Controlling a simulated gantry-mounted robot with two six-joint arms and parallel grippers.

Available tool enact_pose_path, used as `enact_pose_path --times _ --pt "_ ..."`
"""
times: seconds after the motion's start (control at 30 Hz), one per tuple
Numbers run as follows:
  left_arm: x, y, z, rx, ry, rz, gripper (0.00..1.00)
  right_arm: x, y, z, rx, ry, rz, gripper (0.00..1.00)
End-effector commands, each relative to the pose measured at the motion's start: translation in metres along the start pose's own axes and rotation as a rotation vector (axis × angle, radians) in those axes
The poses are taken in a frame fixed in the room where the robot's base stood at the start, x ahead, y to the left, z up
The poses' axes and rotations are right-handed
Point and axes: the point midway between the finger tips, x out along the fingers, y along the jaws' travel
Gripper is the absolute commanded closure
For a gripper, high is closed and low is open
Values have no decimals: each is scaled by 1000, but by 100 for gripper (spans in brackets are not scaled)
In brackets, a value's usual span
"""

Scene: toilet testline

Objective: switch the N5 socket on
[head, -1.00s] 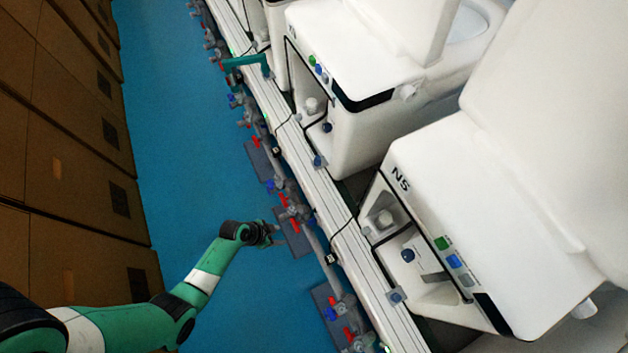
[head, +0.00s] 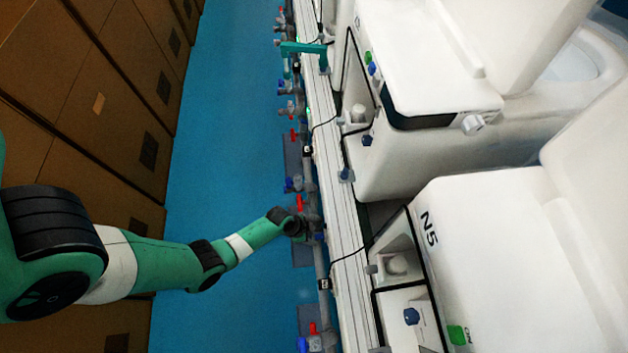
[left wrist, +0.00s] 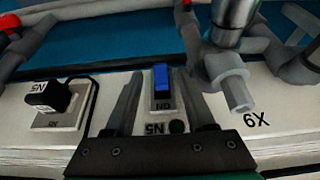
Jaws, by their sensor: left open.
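In the left wrist view, a blue rocker switch (left wrist: 161,78) sits in a pale plate on the white rail, with an upside-down N5 label below it. My left gripper (left wrist: 161,100) is open, its two dark fingers on either side of the switch plate. Whether they touch the rail I cannot tell. To the left, a black plug (left wrist: 50,96) sits in a socket plate also marked N5. In the head view, my left gripper (head: 312,228) is at the pipes beside the rail and hides the switch. The N5 toilet (head: 490,250) is to the right. My right gripper is not in view.
Grey pipes with a metal cylinder (left wrist: 232,22) stand close to the right finger in the left wrist view. The white rail (head: 345,260) runs along the toilets. Red-handled valves (head: 299,203) line it. Blue floor (head: 215,130) is free, with brown boxes (head: 100,100) at left.

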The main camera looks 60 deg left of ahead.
Motion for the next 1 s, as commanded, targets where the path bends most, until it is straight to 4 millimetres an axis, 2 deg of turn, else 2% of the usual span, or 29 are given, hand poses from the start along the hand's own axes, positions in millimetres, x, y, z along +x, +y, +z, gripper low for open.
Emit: enact_pose_path --times 0.03,0.1,0.43,0.73,1.0 --pt "12 0 1 1 1 -1 45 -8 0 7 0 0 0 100" --pt "17 0 1 0 0 0 45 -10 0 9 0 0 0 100" --pt "18 0 -1 -1 1 -1 47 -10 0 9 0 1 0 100" --pt "18 0 0 -1 1 -1 100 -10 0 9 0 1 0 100" --pt "17 0 -2 0 -9 1 100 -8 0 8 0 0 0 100"
